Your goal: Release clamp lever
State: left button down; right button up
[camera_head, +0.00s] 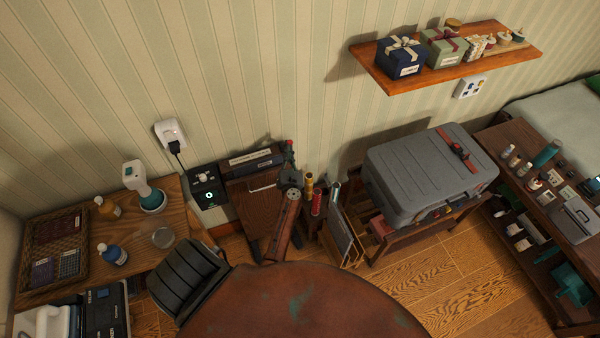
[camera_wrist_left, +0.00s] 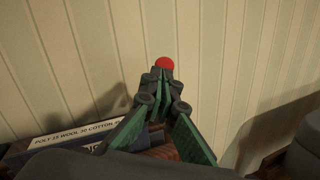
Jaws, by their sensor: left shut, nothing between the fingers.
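My left gripper (camera_head: 290,160) is over the small wooden stand by the striped wall. In the left wrist view its green-padded fingers (camera_wrist_left: 163,80) are shut with nothing between them. A round red knob (camera_wrist_left: 164,63), which may be the end of the clamp lever, shows just past the fingertips. A small red spot (camera_head: 290,143) shows at the same place in the head view. I cannot tell whether the fingertips touch the knob. The rest of the lever and the clamp body are hidden or too small to make out. My right gripper is not in view.
A dark labelled box (camera_head: 252,161) lies left of the gripper. Red and yellow rolls (camera_head: 312,188) stand close on its right. A grey hard case (camera_head: 430,172) with a red clasp sits further right. A wall shelf (camera_head: 455,65) holds gift boxes. The left desk (camera_head: 150,235) holds bottles.

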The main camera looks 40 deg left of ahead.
pick_arm(q)
jog(key=w+a+r+p, duration=0.2)
jog(key=w+a+r, duration=0.3)
jog(key=a, duration=0.2)
jog(key=shift+a+p, duration=0.4)
dwell(0.6)
jog(key=s+d+r+p, duration=0.5)
jog(key=s+r+p, duration=0.3)
jog(key=s+p, duration=0.1)
jog(key=shift+p, duration=0.3)
jog(key=shift+s+d+f, duration=0.1)
jog(key=shift+f, duration=0.1)
dwell(0.4)
